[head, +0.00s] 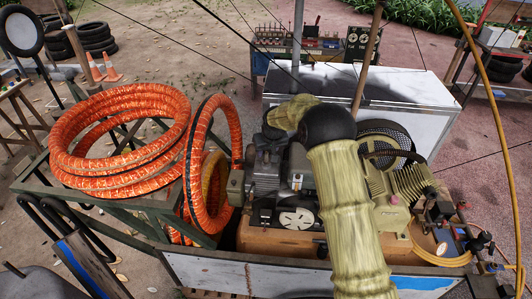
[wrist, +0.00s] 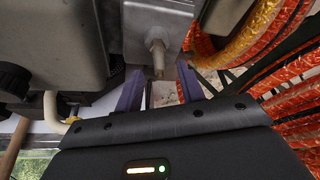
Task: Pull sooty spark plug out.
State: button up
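The spark plug (wrist: 157,48) shows in the wrist view as a pale stub with a darker, brownish tip. It sticks out of a grey metal block (wrist: 140,16) on the engine. My gripper (wrist: 159,82) is open, with its two purple fingers spread on either side of the plug's tip. A gap shows between each finger and the plug, and I see no contact. In the head view the grey engine (head: 265,172) sits on the cart, partly behind my arm. I cannot make out the plug or my fingertips there.
Orange hose coils (head: 122,140) lie on a rack to the left, and more orange hose (wrist: 285,45) hangs close on the right in the wrist view. A yellowish compressor part (head: 392,213) stands to the right of my arm. A white box (head: 410,90) is behind.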

aim_at(267, 152)
jog(key=shift+p+x, duration=0.65)
jog(key=shift+x, duration=1.6)
grip_shut()
